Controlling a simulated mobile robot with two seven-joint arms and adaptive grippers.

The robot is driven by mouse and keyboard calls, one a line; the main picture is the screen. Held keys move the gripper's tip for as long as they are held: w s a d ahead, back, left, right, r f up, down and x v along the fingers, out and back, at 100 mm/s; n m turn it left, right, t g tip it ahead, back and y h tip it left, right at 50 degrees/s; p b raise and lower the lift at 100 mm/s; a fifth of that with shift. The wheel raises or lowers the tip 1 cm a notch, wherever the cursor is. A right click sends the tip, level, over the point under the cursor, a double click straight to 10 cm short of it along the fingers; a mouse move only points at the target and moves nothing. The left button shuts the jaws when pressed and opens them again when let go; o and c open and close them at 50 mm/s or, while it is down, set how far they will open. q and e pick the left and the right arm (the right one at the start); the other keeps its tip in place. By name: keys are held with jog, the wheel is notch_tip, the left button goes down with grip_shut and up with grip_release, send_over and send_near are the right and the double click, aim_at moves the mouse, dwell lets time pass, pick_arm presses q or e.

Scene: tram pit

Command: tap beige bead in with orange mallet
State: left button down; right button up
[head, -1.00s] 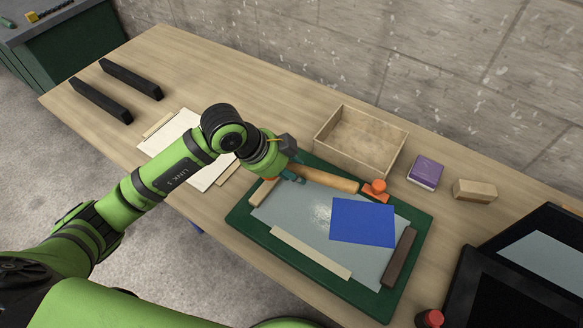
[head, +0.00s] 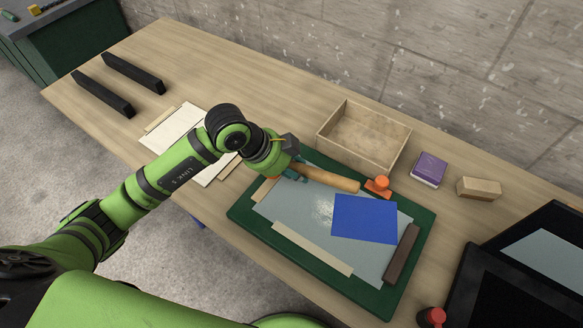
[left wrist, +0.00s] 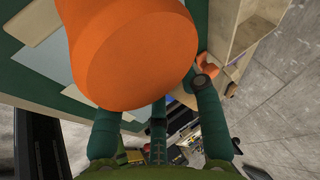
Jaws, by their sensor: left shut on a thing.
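My left gripper (head: 295,174) is shut on the orange mallet, above the back left part of the green board. The mallet's wooden handle (head: 332,180) points right, and a bit of its orange head shows left of the gripper. In the left wrist view the orange mallet head (left wrist: 128,50) fills much of the picture, between and beyond the fingers. A beige bead (head: 312,249) lies along the front edge of the grey pane (head: 290,216). Another beige strip (head: 264,190) lies at the pane's left edge, partly hidden by the arm. My right gripper is out of view.
A dark strip (head: 402,254) lies at the pane's right edge, and a blue sheet (head: 364,219) on the pane. An orange-knobbed tool (head: 378,187) stands behind. An open wooden box (head: 365,137), purple box (head: 429,169) and wooden block (head: 478,188) stand near the wall.

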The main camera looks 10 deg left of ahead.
pick_arm(q)
jog(key=shift+r, duration=0.1)
notch_tip(320, 180, up, 5)
jog(key=p, duration=0.4)
jog(key=shift+p, duration=0.35)
